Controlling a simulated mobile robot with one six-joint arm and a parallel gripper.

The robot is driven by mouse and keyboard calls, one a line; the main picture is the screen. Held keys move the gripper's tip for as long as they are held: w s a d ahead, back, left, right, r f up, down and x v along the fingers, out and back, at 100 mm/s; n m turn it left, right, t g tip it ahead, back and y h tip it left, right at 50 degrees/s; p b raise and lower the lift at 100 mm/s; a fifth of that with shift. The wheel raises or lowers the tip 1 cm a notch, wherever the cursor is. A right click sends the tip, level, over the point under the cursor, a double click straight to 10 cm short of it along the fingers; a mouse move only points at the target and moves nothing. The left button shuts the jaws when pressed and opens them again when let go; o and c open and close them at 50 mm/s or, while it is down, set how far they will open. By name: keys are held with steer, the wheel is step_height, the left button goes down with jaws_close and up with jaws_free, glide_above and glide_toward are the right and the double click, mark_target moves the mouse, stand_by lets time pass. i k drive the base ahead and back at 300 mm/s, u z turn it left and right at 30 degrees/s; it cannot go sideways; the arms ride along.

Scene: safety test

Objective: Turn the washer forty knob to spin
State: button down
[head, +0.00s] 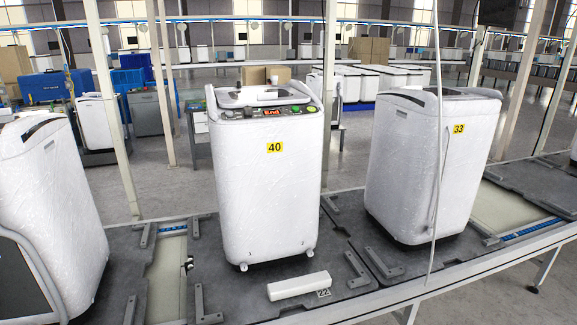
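The washer marked 40 (264,190) stands upright in the middle of the head view, white and wrapped in clear film, on a dark platform. Its yellow label (274,148) is on the front. The control panel (268,112) along its top front edge has a red lit display (272,112) that seems to read "End". A round green button or knob (311,109) sits at the panel's right end. Other small controls are too small to tell apart, and I cannot tell which one is the knob or where it points. My gripper is not in view.
The washer marked 33 (425,165) stands to the right, and another wrapped white machine (45,215) stands at left. A white bar (299,286) lies on the platform before washer 40. A thin pale cable or pole (436,120) hangs before washer 33. Uprights (113,110) stand behind the line.

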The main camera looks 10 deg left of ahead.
mark_target(248, 111)
steer(key=z, duration=0.8)
steer(key=k, duration=1.35)
steer(key=u, duration=1.25)
steer(key=i, duration=0.8)
steer(key=z, duration=0.1)
